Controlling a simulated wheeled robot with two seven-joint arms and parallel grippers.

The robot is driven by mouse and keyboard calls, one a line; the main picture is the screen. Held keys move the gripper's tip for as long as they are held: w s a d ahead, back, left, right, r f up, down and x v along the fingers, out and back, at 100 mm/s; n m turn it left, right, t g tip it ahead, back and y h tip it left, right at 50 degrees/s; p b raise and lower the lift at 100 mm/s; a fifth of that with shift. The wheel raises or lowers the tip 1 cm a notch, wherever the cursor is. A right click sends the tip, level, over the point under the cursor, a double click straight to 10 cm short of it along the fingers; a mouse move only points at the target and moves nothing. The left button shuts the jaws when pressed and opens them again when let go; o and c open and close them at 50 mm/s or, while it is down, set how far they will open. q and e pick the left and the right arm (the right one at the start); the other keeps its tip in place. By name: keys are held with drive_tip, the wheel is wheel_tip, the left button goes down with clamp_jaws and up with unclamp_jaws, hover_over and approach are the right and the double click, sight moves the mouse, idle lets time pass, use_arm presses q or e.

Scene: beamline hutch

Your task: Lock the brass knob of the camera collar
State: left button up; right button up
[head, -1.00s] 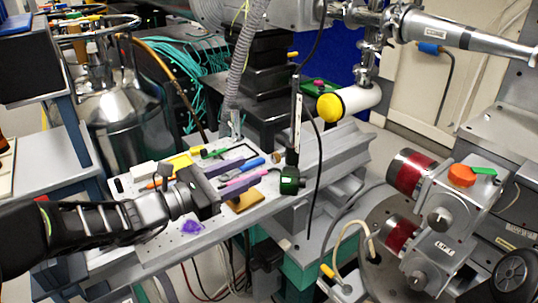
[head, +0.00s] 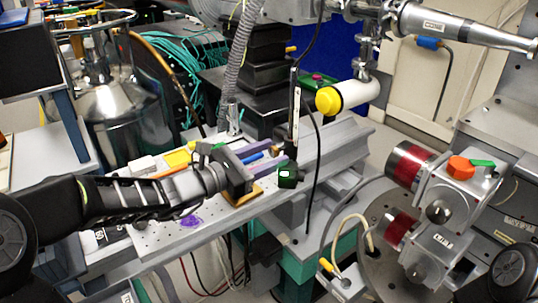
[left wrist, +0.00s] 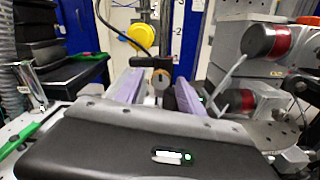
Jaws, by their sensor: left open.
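The brass knob (head: 276,150) is small and sits beside the dark upright post (head: 294,118), near the small black camera box (head: 290,176) with a green light. In the left wrist view the brass knob (left wrist: 161,77) appears as a round end between the fingers. My left gripper (head: 276,157) has two purple fingers, open and pointing at the post. In the left wrist view the left gripper (left wrist: 159,88) shows a finger on each side of the knob, with no clear contact. How deep the knob sits between them is hard to tell. My right gripper is out of view.
A perforated plate (head: 160,235) with several tools lies under my left arm. A white cylinder with a yellow cap (head: 328,101) hangs above right of the post. Red-banded cylinders (head: 410,163) stand at right.

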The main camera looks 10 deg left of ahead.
use_arm(q)
clamp_jaws()
idle(0.5)
